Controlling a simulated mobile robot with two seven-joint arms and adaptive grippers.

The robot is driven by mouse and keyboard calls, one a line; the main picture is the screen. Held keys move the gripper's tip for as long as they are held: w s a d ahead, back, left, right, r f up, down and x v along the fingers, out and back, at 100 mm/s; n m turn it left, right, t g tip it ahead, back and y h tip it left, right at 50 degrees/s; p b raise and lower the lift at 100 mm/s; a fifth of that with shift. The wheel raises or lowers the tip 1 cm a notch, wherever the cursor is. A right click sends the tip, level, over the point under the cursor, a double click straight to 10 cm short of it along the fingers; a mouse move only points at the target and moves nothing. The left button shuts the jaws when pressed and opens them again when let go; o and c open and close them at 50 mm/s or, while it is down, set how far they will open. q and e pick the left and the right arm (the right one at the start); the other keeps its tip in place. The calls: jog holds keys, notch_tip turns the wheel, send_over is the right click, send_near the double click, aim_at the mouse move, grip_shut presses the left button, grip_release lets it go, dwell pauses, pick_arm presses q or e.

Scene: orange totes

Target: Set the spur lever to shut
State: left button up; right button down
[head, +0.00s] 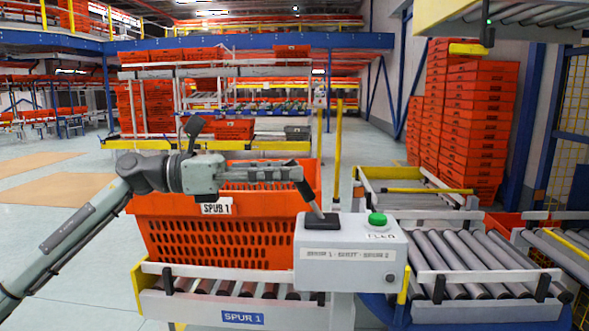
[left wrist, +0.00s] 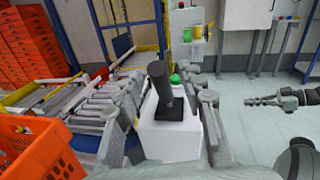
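The spur lever (head: 314,206) stands on top of a white control box (head: 340,270) labelled for spur 1, shut and spur 2. It leans to the left, toward the spur 1 end; its upper part is hidden by my left gripper in the head view. My left gripper (head: 298,174) reaches in from the left at the lever's upper end. In the left wrist view the black lever handle (left wrist: 162,92) stands between the two spread fingers, with gaps on both sides. A grey arm end, probably my right gripper (left wrist: 258,101), shows small at the right there.
A green feed button (head: 377,219) sits on the box right of the lever. An orange tote (head: 222,245) labelled spur 1 stands on rollers left of the box. A roller conveyor (head: 470,262) runs on the right. Stacked orange totes (head: 474,125) stand behind.

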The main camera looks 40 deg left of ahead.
pick_arm(q)
jog(key=shift+x, duration=0.9)
jog(key=shift+c, duration=0.6)
grip_shut()
